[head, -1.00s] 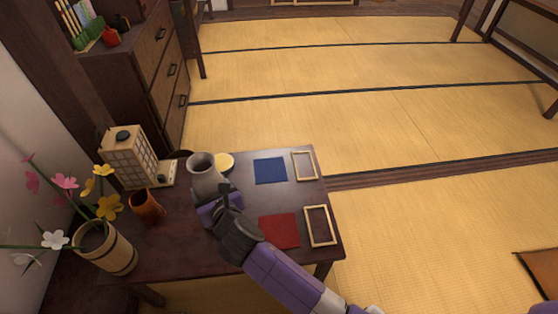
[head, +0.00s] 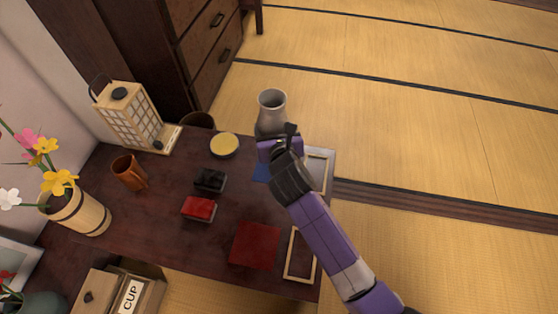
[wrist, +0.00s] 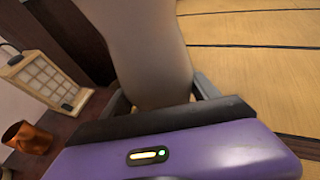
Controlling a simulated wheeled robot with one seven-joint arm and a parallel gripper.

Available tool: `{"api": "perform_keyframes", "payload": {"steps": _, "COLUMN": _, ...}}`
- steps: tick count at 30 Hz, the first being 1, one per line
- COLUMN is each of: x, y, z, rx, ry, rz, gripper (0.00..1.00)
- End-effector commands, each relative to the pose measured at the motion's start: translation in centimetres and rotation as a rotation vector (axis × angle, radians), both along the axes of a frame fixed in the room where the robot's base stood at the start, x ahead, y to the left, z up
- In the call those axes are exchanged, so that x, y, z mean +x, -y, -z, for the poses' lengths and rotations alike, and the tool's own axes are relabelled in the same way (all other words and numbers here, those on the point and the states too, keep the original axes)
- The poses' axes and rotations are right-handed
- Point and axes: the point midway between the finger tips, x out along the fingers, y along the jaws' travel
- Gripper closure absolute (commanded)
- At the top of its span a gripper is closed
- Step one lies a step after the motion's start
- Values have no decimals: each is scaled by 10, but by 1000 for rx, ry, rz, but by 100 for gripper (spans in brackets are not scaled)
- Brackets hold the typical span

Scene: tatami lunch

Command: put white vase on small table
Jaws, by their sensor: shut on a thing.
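The white vase (head: 271,110), greyish white with a flared mouth, is upright in my gripper (head: 275,138). In the wrist view the vase (wrist: 150,55) stands between the two fingers of my gripper (wrist: 160,98), which is shut on it. In the head view it is over the back right part of a dark wooden table (head: 150,225); my gripper hides its lower part. I cannot tell whether its base touches anything. Whether this table is the small table is not clear.
On the table are a lantern (head: 130,118), an orange-brown mug (head: 129,172), a yellow-topped round thing (head: 224,146), black (head: 210,180) and red (head: 199,208) boxes, a red square (head: 255,246), a frame (head: 300,253) and a flower bucket (head: 78,215). Tatami floor (head: 420,120) is open to the right.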

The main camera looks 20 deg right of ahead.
Motion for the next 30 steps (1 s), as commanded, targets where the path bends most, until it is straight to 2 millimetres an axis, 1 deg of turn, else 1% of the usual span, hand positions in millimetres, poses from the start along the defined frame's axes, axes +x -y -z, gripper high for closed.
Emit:
{"api": "perform_keyframes", "payload": {"steps": 1, "x": 0, "y": 0, "z": 18, "rx": -1, "ry": 0, "rz": 1, "gripper": 97}}
{"api": "perform_keyframes", "payload": {"steps": 9, "x": 1, "y": 0, "z": 83, "rx": -1, "ry": 1, "rz": 1, "gripper": 97}}
{"api": "perform_keyframes", "payload": {"steps": 12, "x": 1, "y": 0, "z": 104, "rx": -2, "ry": 1, "rz": 1, "gripper": 97}}
{"api": "perform_keyframes", "payload": {"steps": 15, "x": 1, "y": 0, "z": 119, "rx": -2, "ry": 3, "rz": 0, "gripper": 97}}
{"api": "perform_keyframes", "payload": {"steps": 17, "x": 1, "y": 0, "z": 125, "rx": 0, "ry": 2, "rz": 0, "gripper": 97}}
{"api": "perform_keyframes", "payload": {"steps": 23, "x": 1, "y": 1, "z": 133, "rx": -1, "ry": 4, "rz": 1, "gripper": 97}}
{"api": "perform_keyframes", "payload": {"steps": 26, "x": 1, "y": 0, "z": 145, "rx": 0, "ry": 2, "rz": 0, "gripper": 97}}
{"api": "perform_keyframes", "payload": {"steps": 30, "x": 1, "y": 1, "z": 167, "rx": -1, "ry": 2, "rz": 1, "gripper": 97}}
